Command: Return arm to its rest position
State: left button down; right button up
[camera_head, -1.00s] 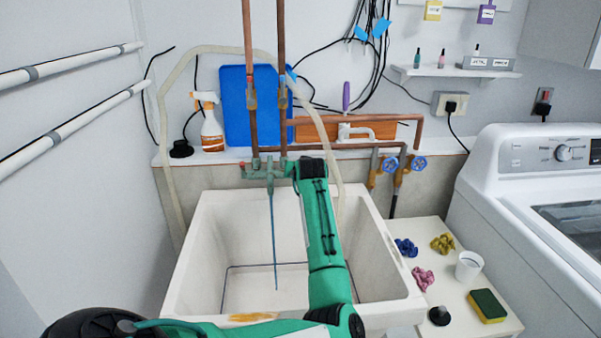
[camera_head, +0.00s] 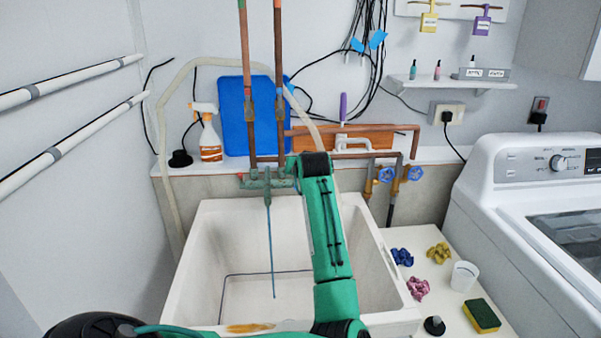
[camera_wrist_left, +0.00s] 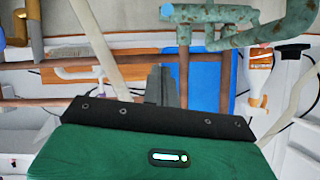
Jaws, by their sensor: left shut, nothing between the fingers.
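My left arm is green and reaches over the white sink (camera_head: 205,240) from the lower left in the head view. Its black end is just right of the weathered green tap (camera_head: 268,179); the fingers are hidden there. In the left wrist view my left gripper (camera_wrist_left: 161,86) shows two grey fingers shut together, with nothing between them. They point toward the copper pipes, and the tap (camera_wrist_left: 210,15) lies above and right of them, apart in the picture. My right gripper is in neither view.
A thin blue line hangs from the tap into the sink. A white side table (camera_head: 455,308) at right holds a white cup (camera_head: 464,276), a sponge (camera_head: 482,316) and crumpled cloths. A washing machine (camera_head: 520,230) stands further right. A spray bottle (camera_head: 208,135) and blue board (camera_head: 236,115) stand on the ledge.

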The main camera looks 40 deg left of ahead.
pick_arm(q)
jog(key=shift+v, duration=1.6)
